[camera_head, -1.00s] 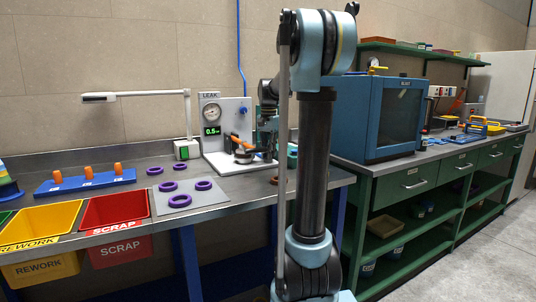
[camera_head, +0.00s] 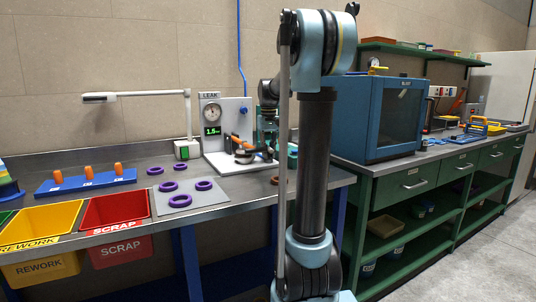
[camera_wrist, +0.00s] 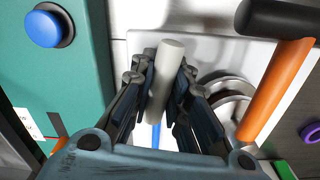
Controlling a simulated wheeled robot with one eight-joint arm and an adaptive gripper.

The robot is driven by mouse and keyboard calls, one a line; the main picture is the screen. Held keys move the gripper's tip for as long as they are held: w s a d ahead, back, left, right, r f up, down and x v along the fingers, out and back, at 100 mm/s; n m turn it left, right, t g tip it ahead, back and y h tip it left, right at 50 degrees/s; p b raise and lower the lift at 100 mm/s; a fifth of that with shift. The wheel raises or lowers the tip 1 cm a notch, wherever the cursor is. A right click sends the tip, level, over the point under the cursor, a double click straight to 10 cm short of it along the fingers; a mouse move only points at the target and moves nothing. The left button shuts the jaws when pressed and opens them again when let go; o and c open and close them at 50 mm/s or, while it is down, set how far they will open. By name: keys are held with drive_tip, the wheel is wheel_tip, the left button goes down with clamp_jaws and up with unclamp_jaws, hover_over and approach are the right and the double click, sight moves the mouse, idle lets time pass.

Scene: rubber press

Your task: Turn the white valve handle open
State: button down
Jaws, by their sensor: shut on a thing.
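The white valve handle (camera_wrist: 169,58) is a pale round bar, seen between my fingers in the wrist view. My gripper (camera_wrist: 160,82) is shut on it, with a finger on each side. The handle's lower part is hidden between the fingers. In the head view, my gripper (camera_head: 267,132) is in front of the right part of the white leak-test panel (camera_head: 238,112), and the handle cannot be made out. The panel's round gauge (camera_head: 212,110) sits above a green-lit display (camera_head: 212,130) that seems to read 1.5.
An orange lever with a black end (camera_wrist: 276,88) and round metal discs (camera_wrist: 225,95) are close right of my fingers. A teal box with a blue button (camera_wrist: 43,29) is on the left. Purple rings (camera_head: 180,200) lie on a grey mat.

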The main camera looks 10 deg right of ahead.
drive_tip(key=shift+n, duration=0.9)
drive_tip(key=c, duration=1.5)
unclamp_jaws()
drive_tip(key=shift+r, duration=0.1)
wheel_tip(320, 180, up, 12)
drive_tip(key=shift+w+f, duration=0.1)
drive_tip(key=shift+f, duration=0.05)
